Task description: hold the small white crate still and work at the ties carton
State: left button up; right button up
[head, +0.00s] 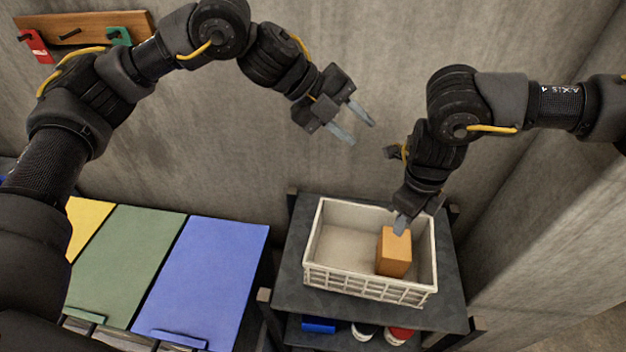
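A small white crate (325,272) with slatted sides stands on the top of a dark shelf unit. An orange-brown carton (392,255) stands upright inside it, towards the right end; I cannot read any label on it. My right gripper (402,224) reaches down into the crate from above, with a fingertip at the carton's top. Its other finger is hidden, so I cannot tell whether it grips the carton. My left gripper (358,125) is open and empty, in the air up and left of the crate, apart from it.
The dark shelf unit (290,280) has corner posts; its lower level holds a blue item (318,325) and jars. Bins with yellow, green (125,260) and blue (205,280) lids stand left. A concrete wall is behind, with a wooden hook rail (85,27) at upper left.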

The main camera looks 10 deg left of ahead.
pick_arm(q)
jog(key=s+f+m+g+y, duration=0.15)
jog(key=s+f+y, duration=0.3)
jog(key=f, duration=0.45)
jog(key=m+t+y, duration=0.1)
jog(key=m+y, duration=0.2)
jog(key=y, duration=0.2)
send_over(314, 233)
notch_tip(314, 233, down, 8)
jog(key=shift+w+a+f, duration=0.1)
jog(key=shift+a, duration=0.05)
jog(key=f, duration=0.3)
jog(key=w+f, duration=0.1)
jog(key=f, duration=0.6)
jog(key=shift+w+f, duration=0.35)
jog(key=shift+f, duration=0.05)
grip_shut()
